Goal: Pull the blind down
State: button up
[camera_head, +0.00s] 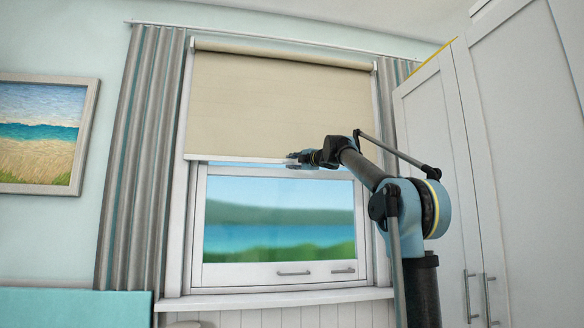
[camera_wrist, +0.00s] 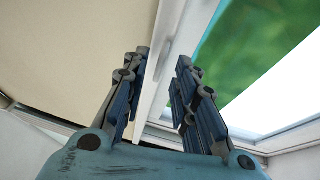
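The beige roller blind (camera_head: 275,105) hangs over the upper part of the window, its fabric flat. Its pale bottom rail (camera_head: 235,159) sits just above the lower window pane. My gripper (camera_head: 292,160) is at the right half of this rail. In the wrist view my gripper (camera_wrist: 160,60) has its two fingers apart. The blind fabric (camera_wrist: 75,50) fills the left side there, and the white bottom rail (camera_wrist: 150,100) runs between the fingers. The left finger lies close to the rail; I cannot tell whether it touches. A gap shows beside the right finger.
The window sash (camera_head: 280,275) with two handles is below the blind. A striped curtain (camera_head: 140,155) hangs at the left, and tall white cabinets (camera_head: 515,130) stand close to my arm at the right. A framed beach picture (camera_head: 40,130) hangs on the left wall.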

jog(key=shift+w+a, duration=0.5)
jog(key=shift+w, duration=0.05)
jog(key=shift+r, duration=0.1)
grip_shut()
